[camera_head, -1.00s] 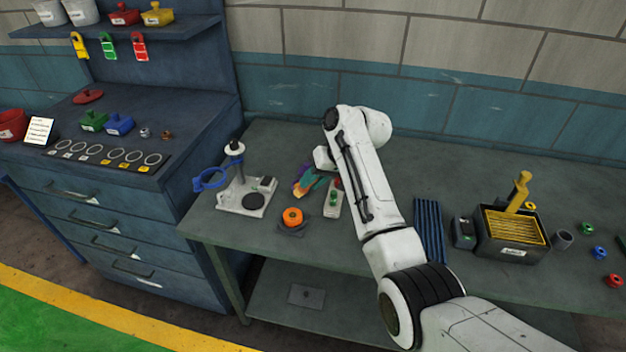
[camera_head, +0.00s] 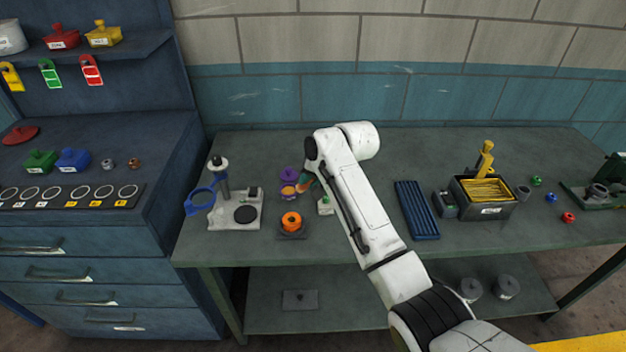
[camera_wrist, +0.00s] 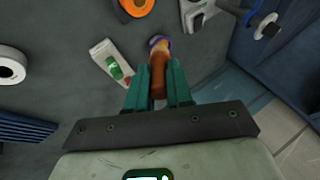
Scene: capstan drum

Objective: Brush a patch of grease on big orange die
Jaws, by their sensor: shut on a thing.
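The big orange die (camera_head: 291,220) is an orange ring with a dark centre on a dark square base on the bench. Part of it shows at the top edge of the wrist view (camera_wrist: 137,6). My gripper (camera_wrist: 159,68) has teal fingers shut on a brown brush-like handle (camera_wrist: 158,78) pointing away from the wrist. Its far end meets a purple-rimmed thing (camera_wrist: 161,40); I cannot tell whether it is inside it. In the head view my gripper (camera_head: 306,182) is beside purple and orange parts (camera_head: 288,190), behind the die. Any grease is too small to tell.
A white stand (camera_head: 235,210) with a blue ring is left of the die. A pale device with a green button (camera_wrist: 112,62) lies near the gripper. A blue ribbed tray (camera_head: 416,210) and a grey box (camera_head: 482,208) are farther right. The bench front is clear.

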